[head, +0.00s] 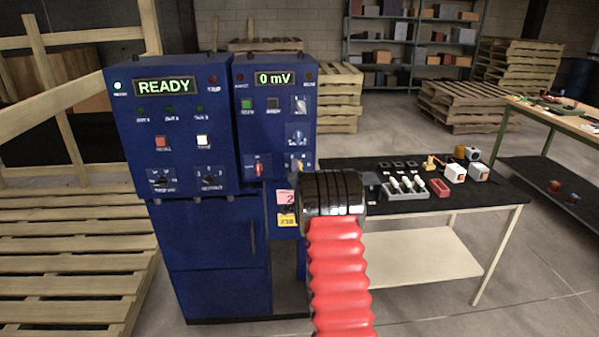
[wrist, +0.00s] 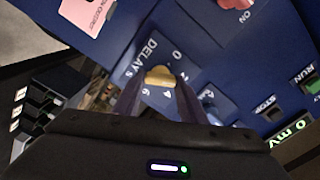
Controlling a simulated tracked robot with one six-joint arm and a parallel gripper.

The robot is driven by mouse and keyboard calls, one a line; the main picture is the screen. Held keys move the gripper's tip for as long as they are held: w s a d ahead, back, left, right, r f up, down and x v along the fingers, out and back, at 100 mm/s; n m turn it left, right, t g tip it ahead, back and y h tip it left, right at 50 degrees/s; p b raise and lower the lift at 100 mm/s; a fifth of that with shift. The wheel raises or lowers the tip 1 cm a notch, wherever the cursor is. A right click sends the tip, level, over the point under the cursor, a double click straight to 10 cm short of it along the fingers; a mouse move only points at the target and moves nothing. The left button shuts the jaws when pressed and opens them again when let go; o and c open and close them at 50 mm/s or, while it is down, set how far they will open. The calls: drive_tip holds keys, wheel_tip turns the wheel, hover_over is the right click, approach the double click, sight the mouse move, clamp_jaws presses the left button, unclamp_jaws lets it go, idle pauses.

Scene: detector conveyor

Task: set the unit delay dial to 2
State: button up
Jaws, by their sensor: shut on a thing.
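The unit delay dial is a small yellow knob (wrist: 160,76) on a blue plate marked DELAY s, with numerals around it. The knob lies nearly level in the wrist view; I cannot tell for sure which numeral it points at. My gripper (wrist: 161,79) is shut on the knob, one finger on each side. In the head view the yellow knob (head: 297,164) shows at the lower right of the right-hand blue cabinet, just above my black wrist, which hides my fingers there.
The left blue cabinet (head: 130,130) reads READY and the right display (head: 273,78) reads 0 mV. A red switch (head: 259,169) sits left of the dial. A pink tag (head: 285,197) hangs below. A black-topped table (head: 500,196) with small parts stands to the right.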

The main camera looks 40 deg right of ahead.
drive_tip(key=shift+s+d+f, duration=0.1)
drive_tip(key=shift+d, duration=0.05)
drive_tip(key=o, duration=1.1)
drive_tip(key=shift+c, duration=0.2)
drive_tip(key=v, duration=1.3)
drive_tip(key=shift+s+a, duration=0.25)
drive_tip(key=shift+a, duration=0.1)
